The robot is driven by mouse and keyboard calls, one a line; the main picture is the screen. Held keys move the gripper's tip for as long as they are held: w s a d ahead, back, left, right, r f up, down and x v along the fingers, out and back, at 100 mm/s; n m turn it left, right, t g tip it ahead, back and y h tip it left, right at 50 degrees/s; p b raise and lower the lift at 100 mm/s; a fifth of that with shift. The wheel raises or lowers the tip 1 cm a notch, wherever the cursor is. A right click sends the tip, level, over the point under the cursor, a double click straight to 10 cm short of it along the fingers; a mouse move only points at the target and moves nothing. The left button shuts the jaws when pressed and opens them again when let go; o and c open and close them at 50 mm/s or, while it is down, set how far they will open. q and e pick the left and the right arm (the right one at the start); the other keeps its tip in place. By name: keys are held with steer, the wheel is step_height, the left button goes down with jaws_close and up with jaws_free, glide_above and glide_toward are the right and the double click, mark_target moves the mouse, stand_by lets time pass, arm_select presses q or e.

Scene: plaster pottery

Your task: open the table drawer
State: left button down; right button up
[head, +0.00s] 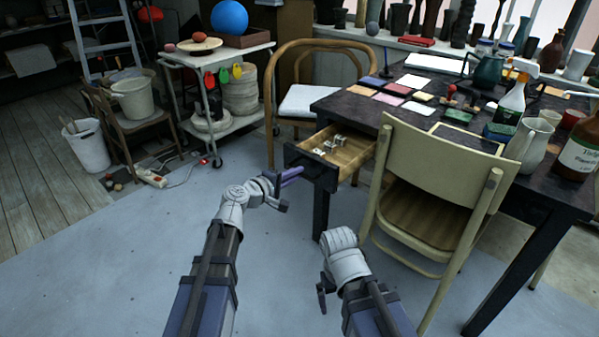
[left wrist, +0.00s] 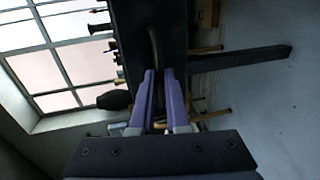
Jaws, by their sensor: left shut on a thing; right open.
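The table drawer (head: 345,153) stands pulled out from the end of the dark table (head: 340,103), with its wooden inside and a few small pale items showing. Its dark front panel (head: 312,165) faces my left arm. My left gripper (head: 292,174) is at this front and shut on the drawer's handle, which the fingers largely hide. In the left wrist view the purple fingers (left wrist: 159,98) lie close together against the dark front. My right gripper (head: 322,290) is low in front of the table, away from the drawer, with nothing seen in it; its fingers are mostly hidden.
A cream chair (head: 435,165) stands right of the drawer, close to the table's side. A wooden chair with a white cushion (head: 310,100) stands behind the drawer. A trolley (head: 217,125) stands at the left. The blue-grey floor (head: 120,255) on the left is clear.

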stand_by(0.3)
arm_select(q)
steer(key=c, duration=0.9)
jaws_free()
steer(key=p+v, duration=0.1)
steer(key=v, duration=0.7)
steer(key=shift+p, duration=0.3)
